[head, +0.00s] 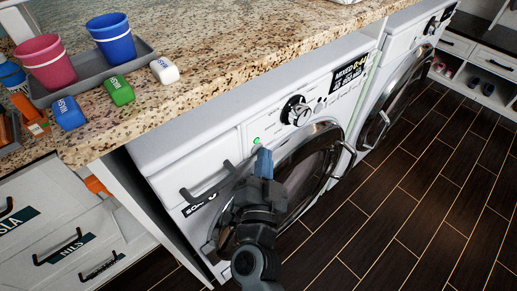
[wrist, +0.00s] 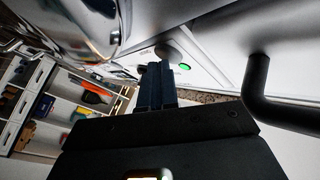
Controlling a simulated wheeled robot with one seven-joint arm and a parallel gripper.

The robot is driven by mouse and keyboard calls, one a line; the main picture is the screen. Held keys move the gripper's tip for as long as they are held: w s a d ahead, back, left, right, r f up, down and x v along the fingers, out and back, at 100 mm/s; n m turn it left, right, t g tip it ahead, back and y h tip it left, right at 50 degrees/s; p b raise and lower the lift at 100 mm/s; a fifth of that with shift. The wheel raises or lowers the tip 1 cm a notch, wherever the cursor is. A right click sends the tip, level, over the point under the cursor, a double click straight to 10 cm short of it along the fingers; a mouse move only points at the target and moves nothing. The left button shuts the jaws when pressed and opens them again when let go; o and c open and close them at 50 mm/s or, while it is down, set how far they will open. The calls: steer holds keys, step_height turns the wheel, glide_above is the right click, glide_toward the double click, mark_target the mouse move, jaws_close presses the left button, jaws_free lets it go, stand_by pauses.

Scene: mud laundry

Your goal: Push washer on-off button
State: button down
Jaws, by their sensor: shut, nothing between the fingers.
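The white washer (head: 225,135) stands under the granite counter in the head view. A small green lit spot (head: 256,140) shows on its control panel, left of the black and silver dial (head: 296,110). My gripper (head: 263,163) is shut and empty, its blue fingers just below and right of the green spot. In the wrist view, the shut fingers (wrist: 156,82) point at the panel, with the green light (wrist: 184,66) just right of their tips. A grey round part (wrist: 172,50) is close beyond the tips. I cannot tell whether the fingers touch the panel.
A black drawer handle (head: 203,190) juts out left of my gripper; a dark bar (wrist: 257,90) shows at right in the wrist view. The round washer door (head: 310,165) is beside my gripper. A second machine (head: 402,45) stands further right. Dark floor (head: 420,190) is clear.

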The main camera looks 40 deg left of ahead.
steer(key=shift+d, duration=0.5)
steer(key=d, duration=0.6)
steer(key=shift+s+b, duration=0.25)
steer(key=shift+b, duration=0.1)
stand_by(1.1)
